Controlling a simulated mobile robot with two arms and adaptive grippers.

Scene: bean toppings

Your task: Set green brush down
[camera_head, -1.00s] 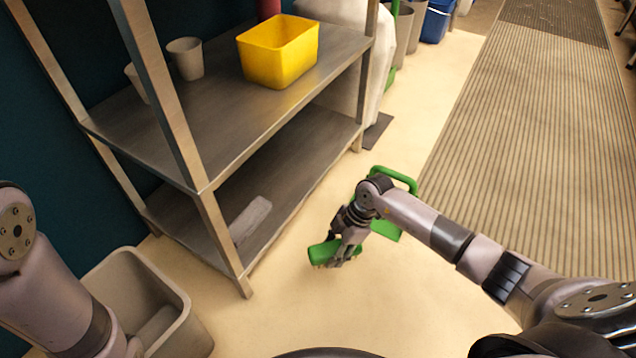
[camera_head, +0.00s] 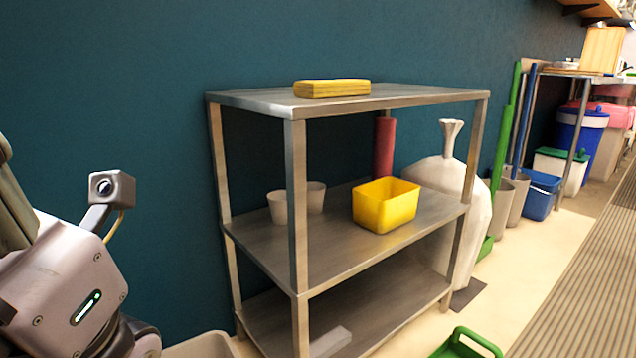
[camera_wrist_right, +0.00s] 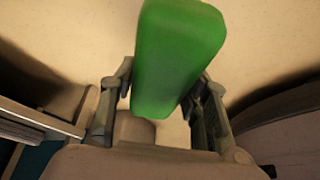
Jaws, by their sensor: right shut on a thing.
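The green brush (camera_wrist_right: 178,55) is in the right wrist view, a smooth green block with rounded edges. My right gripper (camera_wrist_right: 166,82) is shut on it, with one finger on each side. Pale floor shows beyond the brush, but I cannot tell whether the brush touches it. The head view shows neither the brush nor my right gripper. Part of my left arm shows at the left of the head view, but its gripper is not seen.
A metal shelf (camera_head: 262,250) stands against the teal wall, holding a yellow bin (camera_head: 386,206), pale cups (camera_head: 279,208) and a yellow block (camera_head: 332,88) on top. A green dustpan-like item (camera_head: 478,338) lies on the floor at the bottom. A white sack (camera_head: 455,190) stands behind.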

